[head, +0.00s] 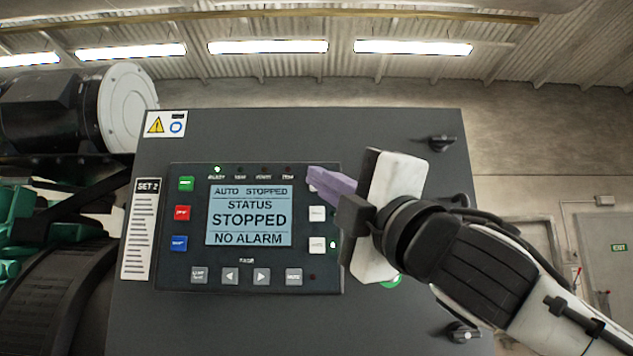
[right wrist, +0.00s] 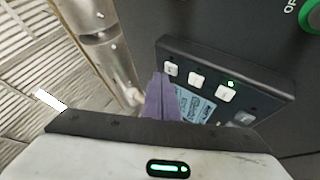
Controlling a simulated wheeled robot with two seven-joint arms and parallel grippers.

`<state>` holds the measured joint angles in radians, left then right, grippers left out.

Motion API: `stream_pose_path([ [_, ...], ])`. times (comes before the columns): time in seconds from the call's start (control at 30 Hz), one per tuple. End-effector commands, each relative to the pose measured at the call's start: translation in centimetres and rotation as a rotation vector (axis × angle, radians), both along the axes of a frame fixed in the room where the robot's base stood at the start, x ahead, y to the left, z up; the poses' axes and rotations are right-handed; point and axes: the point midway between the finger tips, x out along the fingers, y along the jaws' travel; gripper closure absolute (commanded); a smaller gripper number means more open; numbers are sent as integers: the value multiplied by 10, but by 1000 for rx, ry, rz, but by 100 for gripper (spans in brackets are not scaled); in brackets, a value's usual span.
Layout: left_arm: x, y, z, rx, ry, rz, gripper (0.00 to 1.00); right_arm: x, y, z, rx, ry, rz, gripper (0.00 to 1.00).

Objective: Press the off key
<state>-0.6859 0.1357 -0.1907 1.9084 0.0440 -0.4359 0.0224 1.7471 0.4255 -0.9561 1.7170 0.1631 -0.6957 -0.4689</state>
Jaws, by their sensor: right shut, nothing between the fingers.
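The control panel (head: 170,275) is a dark unit on a grey cabinet, and its screen (head: 250,215) reads "AUTO STOPPED", "STATUS STOPPED", "NO ALARM". Right of the screen is a column of three white keys: the top key (right wrist: 171,69), the middle key (head: 316,213) and the bottom key (head: 316,245), which has a green light beside it. I cannot read which is the off key. My right gripper (head: 316,178) is shut and empty, its purple fingertips at the top key and mostly covering it in the head view. I cannot tell whether they touch it. My left gripper is not in view.
Green (head: 186,183), red (head: 182,213) and blue (head: 179,243) keys line the panel's left side, with grey keys along the bottom. A black knob (head: 442,143) sits at the cabinet's upper right. Engine parts (head: 60,110) stand on the left.

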Motion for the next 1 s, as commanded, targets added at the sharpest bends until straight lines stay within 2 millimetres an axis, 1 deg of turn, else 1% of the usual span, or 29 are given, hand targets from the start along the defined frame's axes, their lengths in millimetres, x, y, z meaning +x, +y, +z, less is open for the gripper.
stream_pose_path([
  [1.0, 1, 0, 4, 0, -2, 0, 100, 10, 0, 0, 1, 0, -1, 100],
])
